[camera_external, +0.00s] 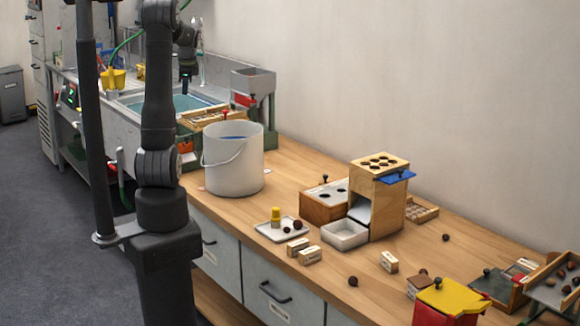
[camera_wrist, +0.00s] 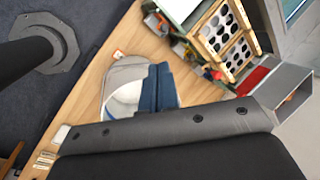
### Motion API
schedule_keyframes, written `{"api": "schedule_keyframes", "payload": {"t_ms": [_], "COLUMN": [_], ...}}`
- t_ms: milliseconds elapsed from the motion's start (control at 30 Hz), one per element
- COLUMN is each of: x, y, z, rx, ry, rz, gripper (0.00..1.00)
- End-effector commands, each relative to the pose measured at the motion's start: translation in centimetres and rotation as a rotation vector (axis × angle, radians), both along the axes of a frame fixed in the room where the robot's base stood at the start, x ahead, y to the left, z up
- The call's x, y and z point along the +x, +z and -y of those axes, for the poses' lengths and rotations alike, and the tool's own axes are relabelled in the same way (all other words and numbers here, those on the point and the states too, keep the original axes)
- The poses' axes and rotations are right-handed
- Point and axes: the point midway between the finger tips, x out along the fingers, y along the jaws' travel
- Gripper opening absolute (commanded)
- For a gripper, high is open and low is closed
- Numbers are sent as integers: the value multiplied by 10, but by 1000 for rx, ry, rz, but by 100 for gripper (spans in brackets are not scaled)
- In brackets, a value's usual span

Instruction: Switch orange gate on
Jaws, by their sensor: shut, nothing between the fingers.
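My gripper (camera_external: 186,84) hangs fingers-down at the upper left, in front of the sink in the external view. In the wrist view its two blue fingers (camera_wrist: 157,88) are together and empty, with a white bucket (camera_wrist: 122,92) partly hidden behind them. No part is clearly an orange gate. A red part (camera_external: 243,100) shows at the grey hopper (camera_external: 254,78), and it also shows in the wrist view (camera_wrist: 249,80). A red knob (camera_external: 225,115) stands at the slotted wooden rack (camera_external: 200,121). Small orange-red parts (camera_wrist: 216,75) show beside this rack in the wrist view; their shape is unclear.
The white bucket (camera_external: 232,165) stands on the wooden counter before the hopper. A wooden dispenser (camera_external: 388,212), a white tray (camera_external: 282,235), small blocks and a red-yellow box (camera_external: 452,302) occupy the counter to the right. A sink (camera_external: 165,105) lies behind my arm.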

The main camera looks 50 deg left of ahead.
Motion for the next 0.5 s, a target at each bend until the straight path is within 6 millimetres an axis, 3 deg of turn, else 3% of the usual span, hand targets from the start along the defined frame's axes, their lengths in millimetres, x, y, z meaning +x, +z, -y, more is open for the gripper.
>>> {"api": "schedule_keyframes", "payload": {"t_ms": [33,200,333,500], "x": [8,28,38,46], "y": [-20,-71,-101,-122], "z": [-3,-11,-13,-14], "rx": [6,32,42,48], "ry": [-97,-425,-621,-767], "rz": [-62,-252,-361,-438], "gripper": [0,0,0,0]}}
